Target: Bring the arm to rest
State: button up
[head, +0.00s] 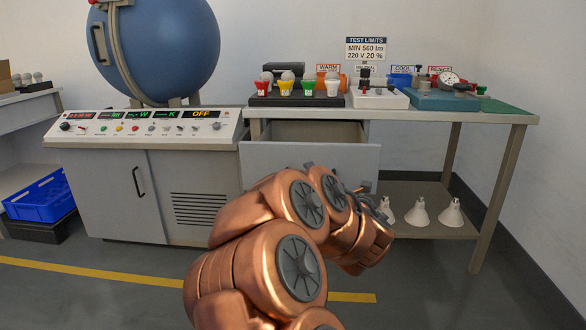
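My copper-coloured arm reaches up from the bottom middle of the head view and bends to the right. My gripper (384,208) is at its end, small and dark, in front of the workbench's lower shelf. The wrist partly hides it, and I cannot tell whether its fingers are apart or hold anything. The upper arm bend covers part of a grey drawer front (285,160). The drawer under the bench top stands pulled out, and the part of its inside that I see looks empty.
The workbench (425,105) holds bulbs in coloured holders, bins and a gauge. White reflector bulbs (418,213) stand on its lower shelf beside my gripper. A blue sphere (165,45) sits on a control console (150,127) at left. A blue crate (40,200) stands far left. Floor at right front is clear.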

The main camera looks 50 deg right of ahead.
jog(key=a+r+m+g+h+p, duration=0.1)
jog(key=a+r+m+g+p, duration=0.4)
jog(key=r+p, duration=0.4)
jog(key=a+r+m+g+h+p, duration=0.1)
jog(key=a+r+m+g+p, duration=0.25)
jog(key=r+m+p, duration=0.55)
jog(key=s+a+r+g+y+p, duration=0.1)
jog(key=s+a+g+y+p, duration=0.2)
jog(key=a+p, duration=0.65)
jog(key=s+a+r+g+y+p, duration=0.15)
jog(key=s+a+y+p, duration=0.25)
jog(key=s+a+p, duration=0.5)
jog(key=s+a+r+g+y+p, duration=0.1)
jog(key=s+a+r+g+p, duration=0.1)
jog(key=a, duration=0.6)
jog(key=s+a+r+g+y+p, duration=0.2)
jog(key=s+a+r+g+p, duration=0.1)
jog(key=s+a+p, duration=0.3)
jog(key=s+a+r, duration=0.1)
jog(key=s+a, duration=0.1)
jog(key=s, duration=0.1)
jog(key=shift+r+g, duration=0.3)
jog(key=shift+r, duration=0.1)
